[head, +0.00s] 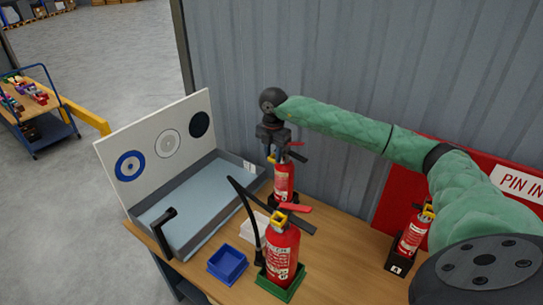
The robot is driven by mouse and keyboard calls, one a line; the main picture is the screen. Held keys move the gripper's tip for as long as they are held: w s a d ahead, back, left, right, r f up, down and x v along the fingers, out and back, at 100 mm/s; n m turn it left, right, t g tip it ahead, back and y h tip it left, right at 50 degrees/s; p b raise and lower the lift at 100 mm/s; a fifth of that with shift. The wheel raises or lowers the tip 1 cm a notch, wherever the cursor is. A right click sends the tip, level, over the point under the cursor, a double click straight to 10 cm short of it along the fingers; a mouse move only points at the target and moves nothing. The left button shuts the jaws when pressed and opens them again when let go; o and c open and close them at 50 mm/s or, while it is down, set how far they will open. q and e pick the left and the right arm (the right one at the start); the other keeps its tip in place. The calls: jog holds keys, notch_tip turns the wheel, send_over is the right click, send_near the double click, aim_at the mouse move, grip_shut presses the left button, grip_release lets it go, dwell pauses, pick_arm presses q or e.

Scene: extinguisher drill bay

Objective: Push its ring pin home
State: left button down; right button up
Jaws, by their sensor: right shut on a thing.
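A small red fire extinguisher (284,184) stands upright at the back of the bench, with a black lever at its top. My right gripper (272,148) points down at its head and is shut at the yellow ring pin (271,159) on the left of the head. The fingers hide part of the pin, so how deep it sits cannot be seen. A larger extinguisher (282,251) stands in front in a green base (268,286), with a yellow ring, red lever and black hose. A third extinguisher (413,236) stands at right in a black holder. My left gripper is not in view.
A grey tray (205,236) with a black L-shaped piece (162,228) lies left, before a white target board (142,140). The wooden bench (345,258) is bare between the front and right extinguishers.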

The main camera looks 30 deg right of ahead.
jog(key=shift+w+d, duration=0.1)
jog(key=shift+d, duration=0.15)
jog(key=shift+w+d+b, duration=0.25)
jog(key=shift+d+b, duration=0.05)
jog(key=shift+d, duration=0.35)
jog(key=shift+w+d, duration=0.2)
jog(key=shift+d, duration=0.3)
jog(key=shift+w+d, duration=0.1)
jog(key=shift+d, duration=0.25)
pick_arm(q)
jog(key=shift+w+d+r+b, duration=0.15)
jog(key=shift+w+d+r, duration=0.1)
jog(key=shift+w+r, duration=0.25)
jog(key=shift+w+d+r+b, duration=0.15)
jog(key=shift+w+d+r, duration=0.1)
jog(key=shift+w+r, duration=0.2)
pick_arm(e)
jog(key=shift+d, duration=0.1)
pick_arm(q)
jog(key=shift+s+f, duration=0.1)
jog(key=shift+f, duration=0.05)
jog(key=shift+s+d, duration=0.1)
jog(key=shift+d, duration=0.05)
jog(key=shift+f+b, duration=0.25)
jog(key=shift+b, duration=0.15)
